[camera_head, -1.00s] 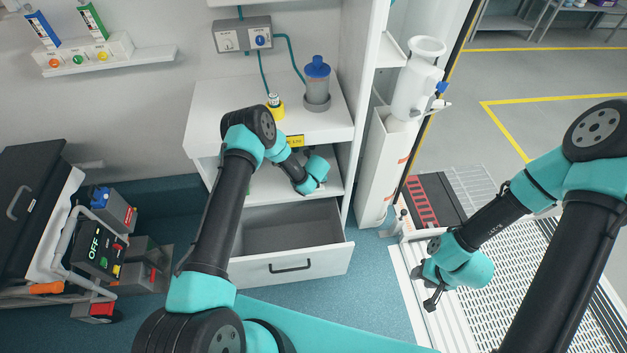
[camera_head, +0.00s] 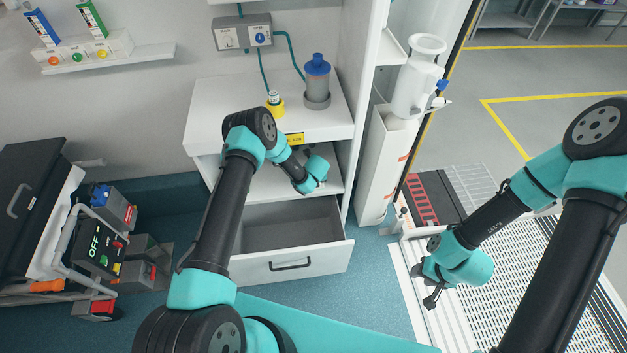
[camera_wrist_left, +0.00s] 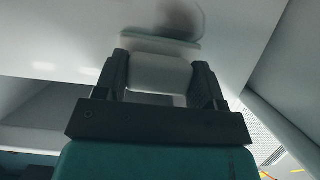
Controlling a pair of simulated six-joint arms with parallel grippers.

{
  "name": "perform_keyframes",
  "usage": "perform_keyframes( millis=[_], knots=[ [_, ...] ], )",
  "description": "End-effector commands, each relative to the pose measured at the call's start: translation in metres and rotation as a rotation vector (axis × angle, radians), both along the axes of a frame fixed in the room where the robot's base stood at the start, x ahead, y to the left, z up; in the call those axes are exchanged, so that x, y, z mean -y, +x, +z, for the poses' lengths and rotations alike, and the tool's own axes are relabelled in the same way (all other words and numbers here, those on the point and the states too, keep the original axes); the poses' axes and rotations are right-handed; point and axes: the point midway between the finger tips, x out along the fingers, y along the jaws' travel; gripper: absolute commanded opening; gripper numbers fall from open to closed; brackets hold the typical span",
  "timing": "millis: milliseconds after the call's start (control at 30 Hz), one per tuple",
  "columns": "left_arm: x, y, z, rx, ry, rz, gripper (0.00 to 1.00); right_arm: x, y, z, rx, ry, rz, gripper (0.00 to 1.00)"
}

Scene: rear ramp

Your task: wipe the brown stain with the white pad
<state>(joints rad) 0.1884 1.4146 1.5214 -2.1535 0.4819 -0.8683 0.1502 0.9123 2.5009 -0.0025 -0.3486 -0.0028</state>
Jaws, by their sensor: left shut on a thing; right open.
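In the left wrist view the white pad (camera_wrist_left: 158,74) sits between the two dark fingers of my left gripper (camera_wrist_left: 161,70), which is shut on it. A blurred dark smudge, which looks like the stain (camera_wrist_left: 182,16), lies on a pale surface just beyond the pad's far edge. The pad overlaps its near side in the picture; I cannot tell whether they touch. In the head view my left arm reaches into the shelf space under the counter, and the pad and stain are hidden there. My right gripper (camera_head: 432,298) is open and empty above the ramp's left edge.
The counter (camera_head: 225,110) above holds a blue-capped bottle (camera_head: 317,83) and a yellow-based item (camera_head: 275,104). An open drawer (camera_head: 290,265) juts out below the shelf (camera_head: 260,188). A white cylinder unit (camera_head: 385,165) stands right of the cabinet. A cart with batteries (camera_head: 100,245) is at left.

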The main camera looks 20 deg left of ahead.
Motion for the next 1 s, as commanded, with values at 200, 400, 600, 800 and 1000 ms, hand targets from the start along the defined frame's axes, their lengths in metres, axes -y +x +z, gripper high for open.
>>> perform_keyframes(
  millis=[200, 400, 600, 800, 1000],
  knots=[
    [-0.005, 0.014, 0.001, 0.002, 0.0, 0.0, 0.44, 0.0, 0.0, 0.0, 0.0, 0.0, 0.0, 0.43],
    [-0.011, 0.025, 0.002, 0.002, 0.001, 0.0, 0.44, 0.0, 0.0, 0.0, 0.0, 0.0, 0.0, 0.43],
    [-0.012, 0.029, 0.002, 0.001, 0.0, -0.001, 0.44, 0.0, 0.0, 0.0, 0.0, 0.0, 0.0, 0.43],
    [-0.012, 0.029, 0.002, 0.001, 0.0, -0.001, 0.44, 0.0, 0.0, 0.0, 0.0, 0.0, 0.0, 0.43],
    [-0.016, 0.037, 0.001, 0.001, 0.0, 0.0, 0.44, 0.0, 0.0, 0.0, 0.0, 0.0, 0.0, 0.43]
  ],
)
